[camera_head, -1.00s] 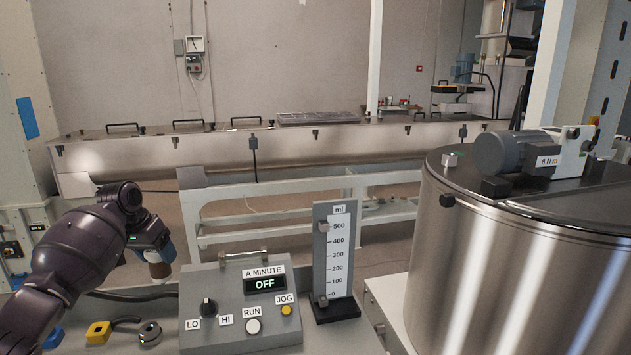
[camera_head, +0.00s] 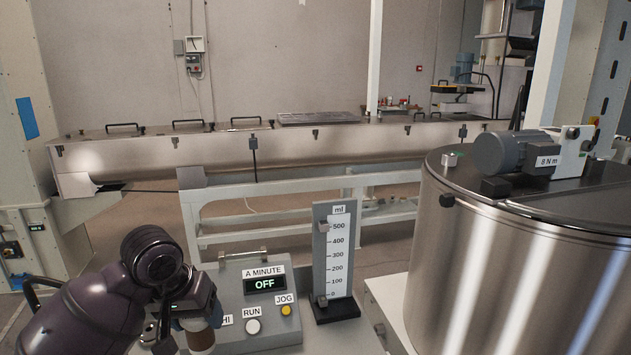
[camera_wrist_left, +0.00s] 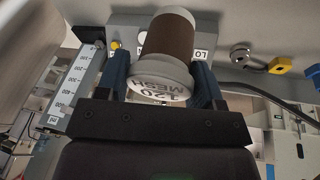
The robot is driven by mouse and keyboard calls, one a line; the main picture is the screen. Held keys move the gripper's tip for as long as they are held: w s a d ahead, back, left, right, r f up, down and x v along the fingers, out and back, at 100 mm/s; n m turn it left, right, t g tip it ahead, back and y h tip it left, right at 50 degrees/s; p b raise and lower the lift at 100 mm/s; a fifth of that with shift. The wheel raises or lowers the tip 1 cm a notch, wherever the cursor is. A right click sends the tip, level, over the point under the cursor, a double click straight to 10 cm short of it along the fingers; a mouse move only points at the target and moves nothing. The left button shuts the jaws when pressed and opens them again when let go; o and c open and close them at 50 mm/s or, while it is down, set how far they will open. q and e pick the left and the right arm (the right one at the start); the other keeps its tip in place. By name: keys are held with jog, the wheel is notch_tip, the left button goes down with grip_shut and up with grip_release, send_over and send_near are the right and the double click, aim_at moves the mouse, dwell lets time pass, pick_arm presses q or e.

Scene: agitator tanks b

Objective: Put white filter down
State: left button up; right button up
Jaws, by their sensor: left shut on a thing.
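The white filter (camera_wrist_left: 170,45) has white end caps and a brown mesh band, and its near cap reads "120 MESH" in the left wrist view. My left gripper (camera_wrist_left: 160,80) is shut on it, with a blue finger on each side. In the head view the filter (camera_head: 201,341) is at the bottom edge, partly hidden by my left gripper (camera_head: 200,318). It overlaps the left part of the grey control box there. I cannot tell whether it touches anything below. My right gripper is not in view.
The grey control box (camera_head: 257,318) reads "OFF". A ml scale stand (camera_head: 335,262) stands to its right, and a large steel tank (camera_head: 520,275) further right. A metal ring fitting (camera_wrist_left: 240,52) and a yellow part (camera_wrist_left: 280,65) lie beside the box.

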pick_arm(q)
jog(key=s+f, duration=0.5)
jog(key=shift+m, duration=0.7)
jog(key=w+r, duration=0.1)
jog(key=r, duration=0.1)
jog(key=w+d+r, duration=0.1)
jog(key=r, duration=0.1)
jog(key=w+r+p, duration=0.1)
jog(key=shift+d+r, duration=0.25)
jog(key=shift+r, duration=0.15)
jog(key=s+d+r+m+g+h, duration=0.1)
jog(key=s+d+m+g, duration=0.3)
jog(key=m, duration=1.2)
jog(key=shift+d+r+m+g+h+p, duration=0.3)
jog(key=shift+d+r+p, duration=0.1)
jog(key=shift+d, duration=0.55)
notch_tip(320, 180, down, 14)
jog(key=shift+s+f+b, duration=0.1)
jog(key=shift+f+b, duration=0.15)
jog(key=shift+b, duration=0.4)
notch_tip(320, 180, down, 5)
jog(key=shift+f, duration=0.15)
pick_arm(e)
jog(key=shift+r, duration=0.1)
